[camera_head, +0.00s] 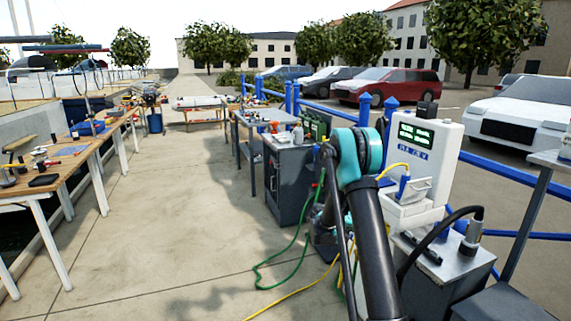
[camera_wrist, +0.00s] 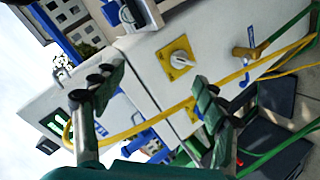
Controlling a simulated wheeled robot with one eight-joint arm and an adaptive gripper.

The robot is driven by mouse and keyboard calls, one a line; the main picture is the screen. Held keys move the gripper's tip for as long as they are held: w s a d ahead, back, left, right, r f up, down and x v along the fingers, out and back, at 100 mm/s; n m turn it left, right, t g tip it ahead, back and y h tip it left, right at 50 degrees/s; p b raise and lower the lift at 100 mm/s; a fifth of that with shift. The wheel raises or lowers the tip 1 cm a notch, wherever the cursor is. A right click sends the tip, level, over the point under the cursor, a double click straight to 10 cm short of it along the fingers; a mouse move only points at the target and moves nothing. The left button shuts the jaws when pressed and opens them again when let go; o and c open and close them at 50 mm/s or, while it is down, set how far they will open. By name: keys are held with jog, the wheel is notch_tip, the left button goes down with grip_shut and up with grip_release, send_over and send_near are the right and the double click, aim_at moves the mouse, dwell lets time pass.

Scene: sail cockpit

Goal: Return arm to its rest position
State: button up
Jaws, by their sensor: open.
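My arm (camera_head: 362,190) rises from the bottom of the head view, with a dark tube and a teal joint, in front of the white machine. My gripper (camera_wrist: 156,76) shows in the wrist view with its two fingers spread wide apart and nothing between them. Beyond the fingers is a white cabinet face with a yellow plate and grey knob (camera_wrist: 180,59). A yellow cable (camera_wrist: 150,122) runs across the view behind the fingers. I cannot tell whether it touches them. In the head view my gripper is not clearly seen behind the arm.
The white machine with a green display (camera_head: 425,145) stands close right of my arm. Green (camera_head: 290,262) and yellow (camera_head: 300,292) cables lie on the floor. Grey cabinets (camera_head: 288,180) stand behind. A long wooden workbench (camera_head: 85,160) lines the left. The middle paving is clear.

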jog(key=s+a+r+n+y, duration=0.1)
jog(key=s+r+y, duration=0.25)
jog(key=s, duration=0.55)
jog(key=s+a+n+y, duration=0.1)
jog(key=s+a, duration=0.3)
jog(key=s, duration=0.6)
jog(key=s+a+y, duration=0.4)
jog(key=s+a, duration=0.1)
jog(key=s, duration=0.6)
jog(key=s+a+n+y, duration=0.1)
jog(key=s+a+y, duration=0.2)
jog(key=s, duration=0.8)
jog(key=shift+a+n+g, duration=0.3)
jog(key=shift+a, duration=0.45)
